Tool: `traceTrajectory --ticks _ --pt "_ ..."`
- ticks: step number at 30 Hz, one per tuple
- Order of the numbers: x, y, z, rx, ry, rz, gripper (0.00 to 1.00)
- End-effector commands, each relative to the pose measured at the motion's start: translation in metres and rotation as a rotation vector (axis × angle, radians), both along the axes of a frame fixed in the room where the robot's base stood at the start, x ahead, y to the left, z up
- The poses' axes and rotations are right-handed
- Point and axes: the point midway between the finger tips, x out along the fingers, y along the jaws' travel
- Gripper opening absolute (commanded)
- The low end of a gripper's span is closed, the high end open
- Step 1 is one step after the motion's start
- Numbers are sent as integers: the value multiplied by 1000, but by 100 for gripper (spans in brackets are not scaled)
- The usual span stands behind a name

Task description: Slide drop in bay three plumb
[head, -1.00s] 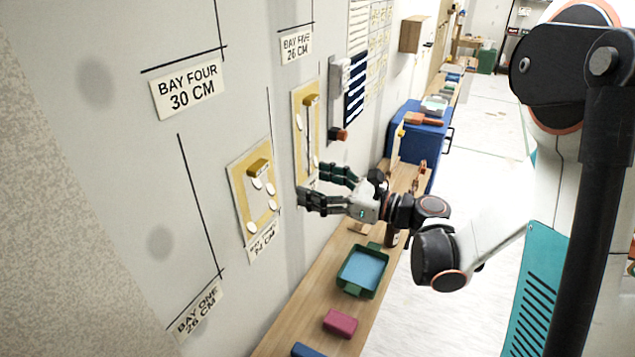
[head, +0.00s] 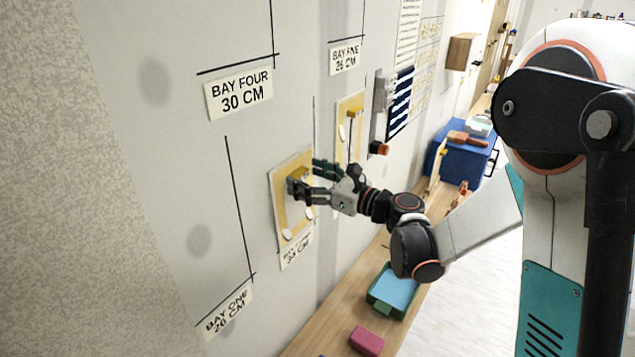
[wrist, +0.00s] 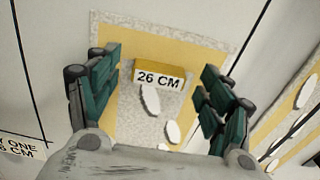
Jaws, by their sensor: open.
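The nearer wallpaper drop (head: 281,212), pale with a yellow border and white oval patches, is on the wall above a bay label (head: 297,252) whose name I cannot read clearly. In the wrist view this drop (wrist: 215,62) has a yellow block (wrist: 160,75) marked 26 CM on its upper part. My gripper (head: 304,178) is open in front of it, its dark green fingers on either side of the block. I cannot tell whether they touch the drop. A second drop (head: 343,150), with a dark vertical line, is farther along the wall.
The bay four label (head: 240,93), bay five label (head: 346,57) and bay one label (head: 228,311) are on the wall with black guide lines. A bench below holds a green tray (head: 391,290) and a pink block (head: 366,340). A blue box (head: 459,166) stands farther back.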

Motion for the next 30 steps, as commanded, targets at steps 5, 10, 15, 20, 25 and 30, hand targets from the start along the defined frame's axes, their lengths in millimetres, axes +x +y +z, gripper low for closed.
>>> traceTrajectory --ticks 5,10,15,20,25,30 --pt "1 1 0 0 0 0 73" --pt "1 1 0 0 0 0 60" --pt "1 1 0 0 0 0 24" --pt "1 1 0 0 0 1 31" --pt "0 1 0 0 0 1 25" --pt "-1 -1 0 0 0 1 25"
